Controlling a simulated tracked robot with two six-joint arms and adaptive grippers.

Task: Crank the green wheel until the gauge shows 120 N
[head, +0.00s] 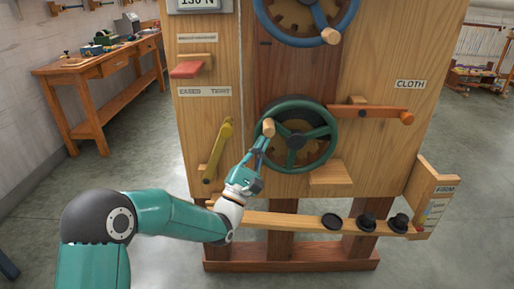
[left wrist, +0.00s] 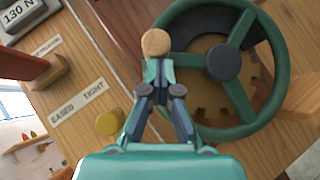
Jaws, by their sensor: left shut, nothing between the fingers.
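The green wheel (head: 297,142) is mounted on the wooden panel, with a light wooden crank knob (head: 268,127) at its upper left rim. In the left wrist view the wheel (left wrist: 222,62) fills the upper right and the knob (left wrist: 156,42) is at the fingertips. My left gripper (head: 261,143) is shut and empty, its tips right at the knob; I cannot tell whether they touch it. The gauge (left wrist: 20,14) reads 130 N in the left wrist view; the head view cuts off its top (head: 199,4). My right gripper is not in view.
A blue wheel (head: 262,12) is above the green one. A yellow lever (head: 217,152) under the EASED/TIGHT label stands left of it, an orange lever (head: 385,113) to the right. A red lever (head: 188,69) is upper left. Black knobs (head: 331,221) sit on the ledge below.

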